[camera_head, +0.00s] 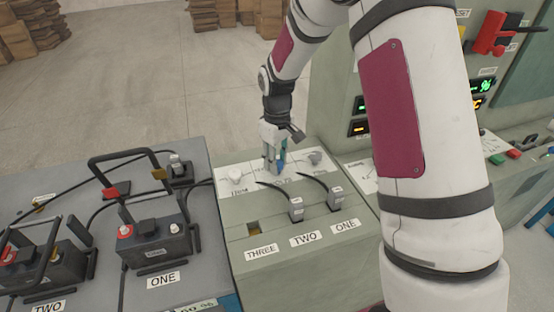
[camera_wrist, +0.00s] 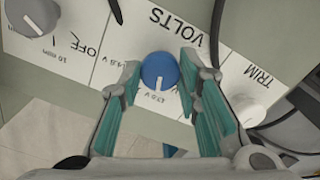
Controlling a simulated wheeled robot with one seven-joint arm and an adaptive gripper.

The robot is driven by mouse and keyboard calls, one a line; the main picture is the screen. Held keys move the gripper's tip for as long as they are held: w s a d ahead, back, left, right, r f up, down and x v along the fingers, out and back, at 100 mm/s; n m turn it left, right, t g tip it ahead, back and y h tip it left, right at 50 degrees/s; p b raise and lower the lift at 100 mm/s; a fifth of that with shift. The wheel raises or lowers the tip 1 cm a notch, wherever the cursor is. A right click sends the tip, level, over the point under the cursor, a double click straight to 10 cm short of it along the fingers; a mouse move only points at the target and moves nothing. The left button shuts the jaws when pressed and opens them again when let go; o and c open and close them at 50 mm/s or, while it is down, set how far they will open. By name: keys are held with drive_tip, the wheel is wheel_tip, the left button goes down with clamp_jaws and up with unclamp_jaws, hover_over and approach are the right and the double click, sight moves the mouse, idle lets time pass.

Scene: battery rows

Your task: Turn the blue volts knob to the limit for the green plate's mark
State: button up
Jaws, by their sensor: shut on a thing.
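The blue volts knob (camera_wrist: 159,70) sits on a white panel strip marked VOLTS (camera_wrist: 175,25) in the wrist view. Its white pointer line points down in that picture, toward a voltage label that is too small to read surely. My gripper (camera_wrist: 160,78) has its teal fingers on both sides of the knob, shut on it. In the head view my gripper (camera_head: 276,168) reaches down to the console top and mostly hides the knob. I cannot pick out a green plate or its mark surely.
A grey knob (camera_wrist: 35,15) and a white TRIM knob (camera_wrist: 247,108) flank the blue one. Batteries (camera_head: 155,240) stand on the left bench (camera_head: 85,205). Readouts (camera_head: 359,128) are at right.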

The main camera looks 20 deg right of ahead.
idle(0.4)
drive_tip(key=o, duration=1.1)
drive_tip(key=shift+o, duration=0.2)
wheel_tip(320, 180, up, 12)
